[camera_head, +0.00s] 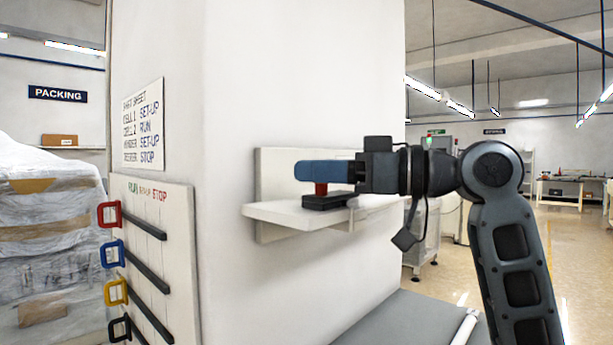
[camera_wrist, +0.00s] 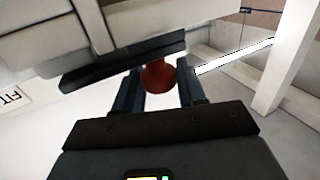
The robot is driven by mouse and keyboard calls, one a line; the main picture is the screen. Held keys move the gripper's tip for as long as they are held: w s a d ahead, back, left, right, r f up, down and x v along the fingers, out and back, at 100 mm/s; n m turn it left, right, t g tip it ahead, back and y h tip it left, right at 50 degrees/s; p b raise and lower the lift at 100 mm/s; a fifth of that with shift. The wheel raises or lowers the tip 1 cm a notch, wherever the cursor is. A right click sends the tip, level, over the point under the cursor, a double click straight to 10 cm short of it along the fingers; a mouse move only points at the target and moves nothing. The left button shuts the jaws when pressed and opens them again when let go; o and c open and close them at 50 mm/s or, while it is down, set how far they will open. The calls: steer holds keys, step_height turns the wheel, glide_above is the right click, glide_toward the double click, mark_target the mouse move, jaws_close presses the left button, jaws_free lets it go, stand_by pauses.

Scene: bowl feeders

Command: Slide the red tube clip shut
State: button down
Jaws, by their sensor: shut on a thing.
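My gripper (camera_head: 322,172) reaches in from the right at the wall shelf, its blue fingers level. They are shut on a red knob (camera_head: 321,189), which rises from a black block (camera_head: 329,202) on the white shelf. In the wrist view the red knob (camera_wrist: 158,77) sits between the two fingers of my gripper (camera_wrist: 160,90), beside the long black block (camera_wrist: 122,62). The fingers hide the knob's top in the head view. A red square loop (camera_head: 109,214) also stands at the left end of the top black slot on a wall board. No tube is clearly visible.
The white shelf (camera_head: 268,213) sticks out from a broad white pillar. The board (camera_head: 152,192) at left also carries blue (camera_head: 112,254), yellow (camera_head: 116,292) and black (camera_head: 119,329) loops on slots. A grey surface (camera_head: 385,318) lies below; open floor is at right.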

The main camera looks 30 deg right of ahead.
steer(key=c, duration=0.8)
jaws_free()
steer(key=shift+w+d, duration=0.1)
steer(key=shift+d, duration=0.2)
steer(key=shift+b+v, duration=0.75)
steer(key=shift+v, duration=3.15)
